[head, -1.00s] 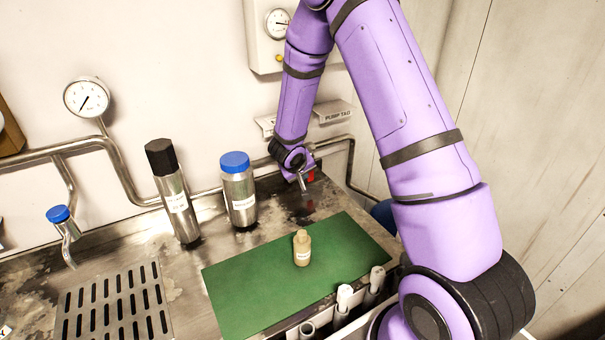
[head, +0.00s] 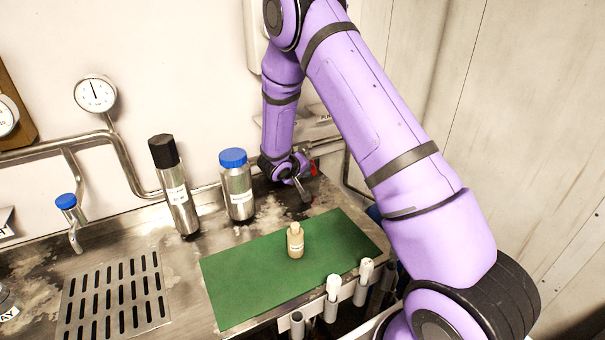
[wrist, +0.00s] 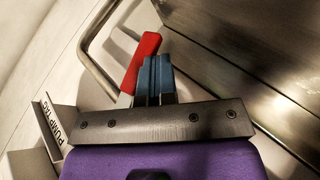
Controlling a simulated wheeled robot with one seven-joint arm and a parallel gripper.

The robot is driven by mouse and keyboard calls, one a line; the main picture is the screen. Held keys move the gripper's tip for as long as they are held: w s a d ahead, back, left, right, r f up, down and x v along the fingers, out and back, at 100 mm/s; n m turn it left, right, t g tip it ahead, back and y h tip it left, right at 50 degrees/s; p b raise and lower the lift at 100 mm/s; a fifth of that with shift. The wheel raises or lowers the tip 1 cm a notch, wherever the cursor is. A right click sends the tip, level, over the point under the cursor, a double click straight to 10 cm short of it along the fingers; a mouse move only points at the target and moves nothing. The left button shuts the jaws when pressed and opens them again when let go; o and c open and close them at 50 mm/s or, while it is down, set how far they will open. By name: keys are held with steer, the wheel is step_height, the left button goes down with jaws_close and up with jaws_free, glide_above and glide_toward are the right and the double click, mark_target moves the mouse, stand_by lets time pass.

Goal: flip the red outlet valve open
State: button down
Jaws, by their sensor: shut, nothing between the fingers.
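The red outlet valve handle (head: 314,169) shows as a small red piece at the back right of the counter, by the pipe and just beyond my gripper. In the wrist view the red handle (wrist: 141,62) is a slanted bar close to the left of my fingers, on a pale stem. Its lower end is partly hidden, and I cannot tell whether the fingers touch it. My gripper (head: 304,194) is shut and empty, pointing down toward the counter. Its blue-grey fingers (wrist: 157,72) are together in the wrist view.
A pump tag (wrist: 49,122) stands left of the gripper. A steel pipe (wrist: 92,50) bends behind the handle. A blue-capped bottle (head: 236,185), a black-capped bottle (head: 176,195) and a small tan bottle (head: 295,240) on the green mat (head: 240,283) stand nearby.

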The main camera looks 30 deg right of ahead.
steer(key=h, duration=0.1)
steer(key=d+h, duration=0.1)
steer(key=shift+d+f+n+t+h, duration=0.15)
steer(key=shift+d+n+t+h, duration=0.15)
steer(key=shift+n+h, duration=0.1)
steer(key=shift+d+n+h, duration=0.4)
steer(key=shift+d+h, duration=0.25)
steer(key=shift+h, duration=0.55)
steer(key=shift+d+r+n+t+h, duration=0.2)
steer(key=shift+d+t+h, duration=0.1)
steer(key=shift+h, duration=0.25)
steer(key=shift+d+r+n+t+h, duration=0.2)
steer(key=shift+d+t+h, duration=0.1)
steer(key=shift+h, duration=0.25)
steer(key=shift+d+r+n+t+h, duration=0.25)
steer(key=shift+d+n+t+h, duration=0.1)
steer(key=shift+h, duration=0.3)
steer(key=shift+d+r+n+t+h, duration=0.2)
steer(key=shift+d+n+t+h, duration=0.15)
steer(key=shift+h, duration=0.3)
steer(key=shift+a, duration=0.25)
steer(key=s+a, duration=0.1)
steer(key=a, duration=0.3)
steer(key=s+a, duration=0.2)
steer(key=a, duration=0.1)
steer(key=s+a, duration=0.2)
steer(key=a, duration=0.2)
steer(key=shift+a+f, duration=0.15)
steer(key=shift+a, duration=0.15)
